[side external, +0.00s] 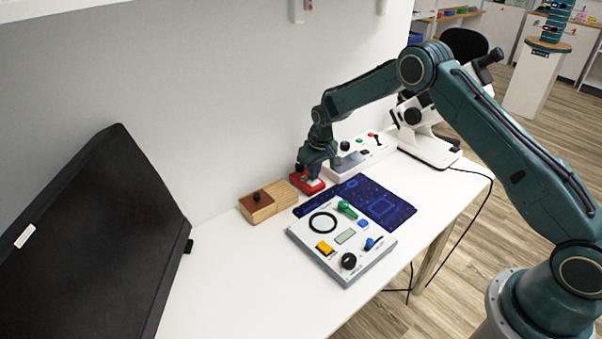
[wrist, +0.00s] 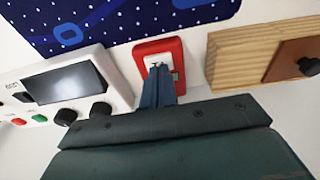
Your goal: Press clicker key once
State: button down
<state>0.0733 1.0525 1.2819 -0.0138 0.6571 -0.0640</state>
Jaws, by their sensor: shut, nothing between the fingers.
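A small red block with a pale inset face, which looks like the clicker, stands on the white table in the side view (side external: 307,185). In the wrist view the red block (wrist: 140,52) shows its red rim around a pale middle. My gripper (side external: 309,175) points down right over it, shut and empty. In the wrist view my gripper's closed fingertips (wrist: 158,70) lie over the pale middle and hide part of it. I cannot tell whether they touch the key or whether it is pressed down.
A wooden box with a brown patch and dark knob (side external: 262,203) stands close left. A white device with a screen (side external: 352,158) is close behind right. A blue patterned mat (side external: 390,207) and a control panel (side external: 330,258) lie in front. A microscope (side external: 425,140) stands farther right.

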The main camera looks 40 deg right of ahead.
jog(key=shift+f, duration=0.5)
dwell(0.3)
jog(key=shift+r, duration=0.1)
notch_tip(320, 180, up, 8)
dwell(1.3)
jog(key=shift+r, duration=0.8)
dwell(4.6)
